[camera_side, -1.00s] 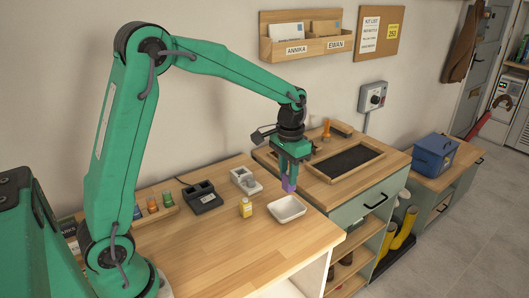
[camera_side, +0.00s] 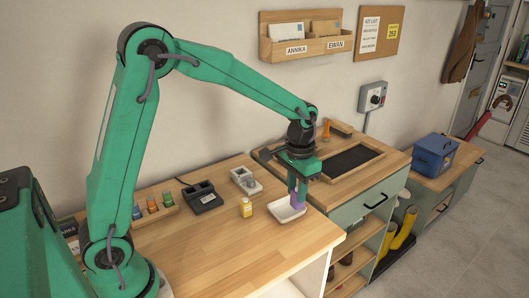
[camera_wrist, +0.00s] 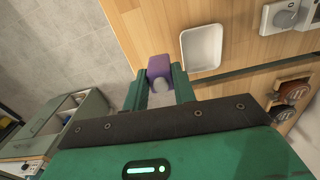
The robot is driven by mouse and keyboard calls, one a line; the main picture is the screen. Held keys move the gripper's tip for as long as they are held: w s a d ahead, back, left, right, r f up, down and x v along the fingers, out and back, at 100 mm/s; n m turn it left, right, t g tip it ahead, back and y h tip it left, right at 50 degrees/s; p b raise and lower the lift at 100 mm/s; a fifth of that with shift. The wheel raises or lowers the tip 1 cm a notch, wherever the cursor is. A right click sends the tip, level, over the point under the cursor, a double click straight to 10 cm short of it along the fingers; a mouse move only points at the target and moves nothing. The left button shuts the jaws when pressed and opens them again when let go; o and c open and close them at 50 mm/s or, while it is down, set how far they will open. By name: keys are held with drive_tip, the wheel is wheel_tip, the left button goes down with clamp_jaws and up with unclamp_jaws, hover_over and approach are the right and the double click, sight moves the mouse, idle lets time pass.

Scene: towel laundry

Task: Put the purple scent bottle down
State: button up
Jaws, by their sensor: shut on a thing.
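My gripper (camera_side: 297,188) is shut on the purple scent bottle (camera_side: 297,203), which hangs roughly upright between the fingers. In the side view the bottle overlaps the right part of the white dish (camera_side: 279,213). In the wrist view the bottle (camera_wrist: 158,66) sits between my fingertips (camera_wrist: 160,75), beside the white dish (camera_wrist: 202,47) and towards the counter's edge. I cannot tell whether the bottle's base touches the wood. Part of the bottle is hidden by the fingers.
A yellow bottle (camera_side: 246,208) stands left of the dish. A black device (camera_side: 203,198), a grey device (camera_side: 245,180) and a wooden rack of small coloured bottles (camera_side: 153,209) are further back. The counter's front (camera_side: 235,258) is clear. A cabinet with a dark inset (camera_side: 353,160) stands to the right.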

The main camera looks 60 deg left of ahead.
drive_tip(key=shift+w+a+f, duration=0.6)
drive_tip(key=shift+a+f, duration=0.75)
drive_tip(key=shift+f, duration=0.2)
drive_tip(key=shift+w+a+f, duration=0.6)
drive_tip(key=shift+a+f, duration=0.75)
drive_tip(key=shift+f, duration=0.2)
drive_tip(key=shift+w+a+f, duration=0.6)
drive_tip(key=shift+a+f, duration=0.75)
drive_tip(key=shift+f, duration=0.2)
drive_tip(key=shift+f, duration=0.15)
drive_tip(key=o, duration=1)
wheel_tip(320, 180, up, 12)
drive_tip(key=shift+r, duration=0.2)
